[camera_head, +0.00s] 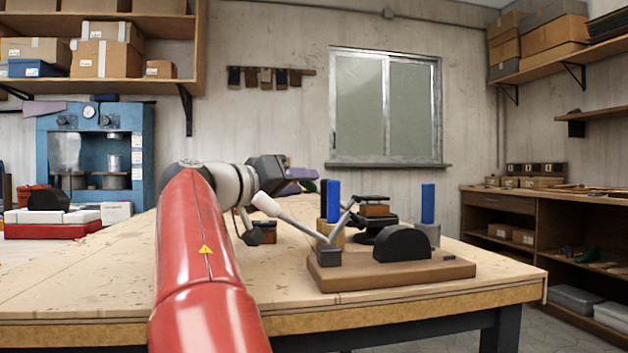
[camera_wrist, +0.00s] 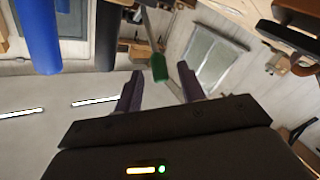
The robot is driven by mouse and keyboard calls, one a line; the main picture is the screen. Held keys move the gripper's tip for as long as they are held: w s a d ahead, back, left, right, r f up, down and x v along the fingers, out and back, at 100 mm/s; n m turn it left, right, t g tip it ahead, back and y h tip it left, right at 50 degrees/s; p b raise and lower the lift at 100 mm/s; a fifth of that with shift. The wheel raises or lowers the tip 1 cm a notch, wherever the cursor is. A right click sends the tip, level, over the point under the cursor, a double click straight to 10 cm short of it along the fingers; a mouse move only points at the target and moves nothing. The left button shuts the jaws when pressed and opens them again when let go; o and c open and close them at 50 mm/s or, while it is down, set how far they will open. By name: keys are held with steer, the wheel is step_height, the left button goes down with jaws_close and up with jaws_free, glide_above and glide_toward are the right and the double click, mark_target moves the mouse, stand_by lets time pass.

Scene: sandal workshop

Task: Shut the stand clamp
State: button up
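The stand (camera_head: 395,275) is a brown board at the bench's right front, carrying a black rounded block (camera_head: 402,244). The clamp (camera_head: 328,255) has a dark foot at the board's left end. A metal rod with a pale grip (camera_head: 266,204) slants up and left from it; a second rod rises right towards a dark flat arm. In the wrist view my gripper (camera_wrist: 158,86) has two spread fingers. A green grip (camera_wrist: 159,68) on a thin rod shows between their tips; I cannot tell whether it touches.
Two blue posts (camera_head: 333,201) (camera_head: 428,203) stand near the board; a blue cylinder (camera_wrist: 38,35) is close in the wrist view. A blue machine (camera_head: 92,150) and red-and-white stack (camera_head: 52,224) are left. Shelving (camera_head: 535,205) stands right.

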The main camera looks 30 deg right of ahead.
steer(key=shift+p+x, duration=0.35)
steer(key=shift+x, duration=1.7)
jaws_close()
